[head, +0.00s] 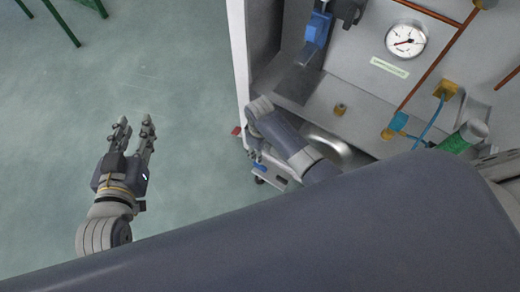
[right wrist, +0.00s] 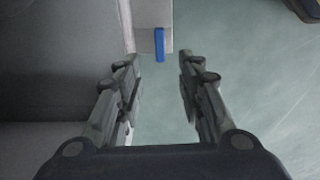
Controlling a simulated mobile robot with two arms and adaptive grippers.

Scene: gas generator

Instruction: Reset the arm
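My left gripper (head: 134,124) hangs over the bare floor at the left of the head view. Its two fingers are apart with nothing between them. My right arm (head: 280,135) reaches down along the front left side of the gas generator cabinet (head: 350,60). In the right wrist view my right gripper (right wrist: 158,65) is open and empty. Its fingers point toward the floor and the cabinet's lower edge. In the head view the right gripper is mostly hidden.
The cabinet carries a round gauge (head: 405,41), copper pipes and a green-capped cylinder (head: 463,137). A small blue part (right wrist: 159,44) lies ahead of the right fingers. Green legs of a stand (head: 62,22) are at the top left. The left floor (head: 170,80) is clear.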

